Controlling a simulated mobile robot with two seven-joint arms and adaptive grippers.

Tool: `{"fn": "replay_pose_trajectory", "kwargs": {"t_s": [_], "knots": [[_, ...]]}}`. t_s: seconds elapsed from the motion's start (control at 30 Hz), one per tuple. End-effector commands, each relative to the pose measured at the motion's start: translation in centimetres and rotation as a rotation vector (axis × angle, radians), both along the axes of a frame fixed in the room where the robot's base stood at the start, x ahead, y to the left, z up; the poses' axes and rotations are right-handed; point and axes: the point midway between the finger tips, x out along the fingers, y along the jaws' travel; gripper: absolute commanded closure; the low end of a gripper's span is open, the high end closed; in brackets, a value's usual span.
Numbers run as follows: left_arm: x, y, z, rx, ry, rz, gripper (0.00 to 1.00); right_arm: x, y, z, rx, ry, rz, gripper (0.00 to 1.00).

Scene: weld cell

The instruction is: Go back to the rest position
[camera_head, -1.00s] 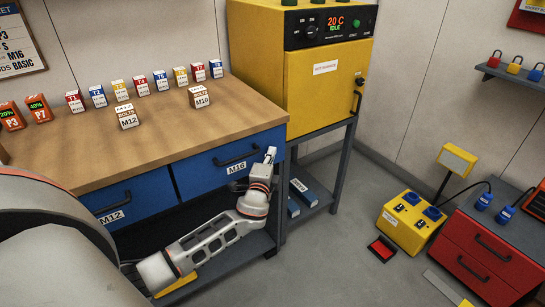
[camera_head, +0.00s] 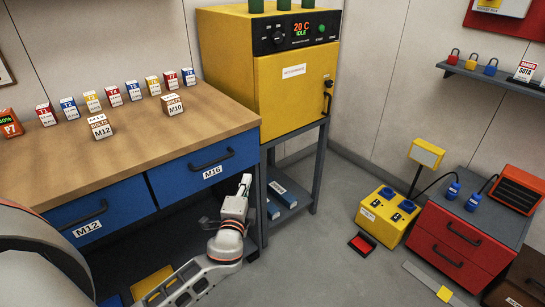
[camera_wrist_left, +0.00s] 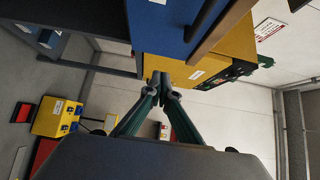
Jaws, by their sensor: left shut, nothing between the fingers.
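My left gripper (camera_head: 244,186) is shut and empty, in front of the workbench and below the blue M16 drawer (camera_head: 207,166) in the head view. Its fingers (camera_wrist_left: 163,88) meet at the tips in the left wrist view, with nothing between them. The gripper appears apart from the drawer. My left arm reaches in from the lower left in the head view. My right gripper does not show in either view.
The workbench (camera_head: 215,123) bears several small labelled boxes. A yellow oven (camera_head: 292,95) on a grey stand is behind the gripper. A yellow unit (camera_head: 385,217) and red drawer cabinet (camera_head: 450,237) stand at right. Floor (camera_head: 310,255) between is clear.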

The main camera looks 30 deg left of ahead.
Motion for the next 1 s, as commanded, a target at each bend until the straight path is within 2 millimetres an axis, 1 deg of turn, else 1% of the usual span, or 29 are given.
{"fn": "replay_pose_trajectory", "kwargs": {"t_s": [0.17, 0.23, 0.27, 0.37, 0.4, 0.47, 0.5, 0.57, 0.6, 0.67, 0.7, 0.8, 0.83, 0.9, 1.0], "knots": [[-0.2, -0.1, -0.1, -0.003, 0.001, -0.001, 1.00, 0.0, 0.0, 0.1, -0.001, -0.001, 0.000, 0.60], [-0.5, -0.4, -0.7, -0.027, 0.014, -0.010, 1.00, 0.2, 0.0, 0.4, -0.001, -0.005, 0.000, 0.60], [-0.8, -0.7, -1.1, -0.047, 0.023, -0.017, 1.00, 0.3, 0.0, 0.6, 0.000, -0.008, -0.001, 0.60], [-2.8, -2.4, -4.0, -0.167, 0.081, -0.054, 1.00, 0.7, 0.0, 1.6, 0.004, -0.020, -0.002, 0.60], [-4.0, -3.4, -5.6, -0.238, 0.113, -0.072, 1.00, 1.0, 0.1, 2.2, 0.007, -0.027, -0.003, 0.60], [-6.4, -5.3, -8.1, -0.364, 0.165, -0.101, 1.00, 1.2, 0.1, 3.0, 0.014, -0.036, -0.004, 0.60], [-8.1, -6.7, -9.6, -0.455, 0.200, -0.117, 1.00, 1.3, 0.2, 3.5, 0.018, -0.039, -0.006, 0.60], [-11.0, -8.9, -11.8, -0.597, 0.249, -0.135, 1.00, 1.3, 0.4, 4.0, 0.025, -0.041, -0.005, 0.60], [-13.1, -10.3, -13.0, -0.693, 0.280, -0.142, 1.00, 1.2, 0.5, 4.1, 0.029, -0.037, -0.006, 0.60], [-16.2, -12.4, -14.4, -0.837, 0.319, -0.146, 1.00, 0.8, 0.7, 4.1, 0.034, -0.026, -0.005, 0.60], [-18.2, -13.7, -15.1, -0.930, 0.341, -0.144, 1.00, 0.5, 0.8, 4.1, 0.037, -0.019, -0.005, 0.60], [-22.6, -16.5, -16.1, -1.141, 0.379, -0.123, 1.00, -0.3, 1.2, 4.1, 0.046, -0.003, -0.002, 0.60], [-23.7, -17.1, -16.2, -1.192, 0.386, -0.115, 1.00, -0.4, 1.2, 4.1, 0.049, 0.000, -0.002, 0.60], [-25.7, -18.3, -16.4, -1.292, 0.395, -0.094, 1.00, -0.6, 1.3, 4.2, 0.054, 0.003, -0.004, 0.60], [-27.4, -19.2, -16.5, -1.377, 0.400, -0.074, 1.00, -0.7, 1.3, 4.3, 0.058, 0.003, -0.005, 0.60]]}}
